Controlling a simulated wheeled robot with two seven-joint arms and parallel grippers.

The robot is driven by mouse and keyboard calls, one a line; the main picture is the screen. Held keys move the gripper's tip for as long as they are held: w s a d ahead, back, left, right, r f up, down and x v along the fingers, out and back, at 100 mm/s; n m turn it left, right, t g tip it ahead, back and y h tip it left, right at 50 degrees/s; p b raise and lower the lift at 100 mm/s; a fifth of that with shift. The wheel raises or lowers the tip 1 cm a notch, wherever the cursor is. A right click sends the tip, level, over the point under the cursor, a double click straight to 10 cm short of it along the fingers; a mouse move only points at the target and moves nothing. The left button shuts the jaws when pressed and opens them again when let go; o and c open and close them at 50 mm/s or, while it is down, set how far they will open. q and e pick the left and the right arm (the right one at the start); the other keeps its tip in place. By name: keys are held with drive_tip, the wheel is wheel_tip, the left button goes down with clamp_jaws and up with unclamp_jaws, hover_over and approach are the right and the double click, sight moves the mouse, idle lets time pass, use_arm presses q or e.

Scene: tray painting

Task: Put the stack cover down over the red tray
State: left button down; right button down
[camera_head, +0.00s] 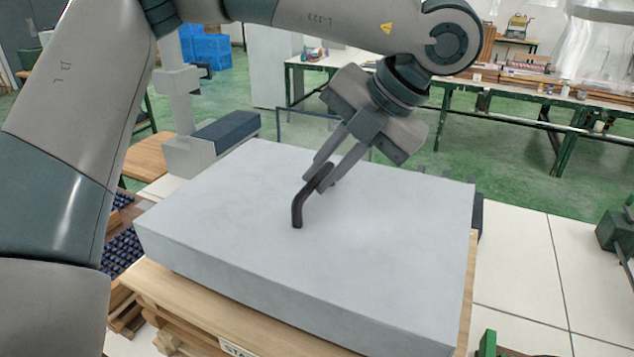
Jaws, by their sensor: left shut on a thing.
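The stack cover (390,235) is a large, pale grey, flat-topped box shape in the middle of the view, with a bent black handle (297,210) on its top. My left gripper (321,178) comes down from the upper right and is shut on the upper end of this handle. The cover looks about level over a light wooden board (190,303); I cannot tell whether it rests on it or hangs just above. No red tray shows, and whatever is under the cover is hidden. My right gripper is not in view.
Crates with dark blue round items (122,250) stand left of the cover. A green part (487,344) shows at the bottom right, and a dark green object (615,232) stands at the right edge. Green-legged workbenches stand behind.

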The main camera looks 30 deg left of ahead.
sight(312, 200)
use_arm(q)
drive_tip(key=shift+w+a+f, duration=0.3)
drive_tip(key=shift+a+f, duration=0.05)
drive_tip(key=shift+a, duration=0.35)
drive_tip(key=shift+f, duration=0.15)
drive_tip(key=shift+p, duration=0.3)
drive_tip(key=shift+f, duration=0.25)
wheel_tip(312, 200, down, 3)
drive_tip(key=shift+r+p, duration=0.15)
drive_tip(key=shift+p, duration=0.95)
drive_tip(key=shift+f, duration=0.45)
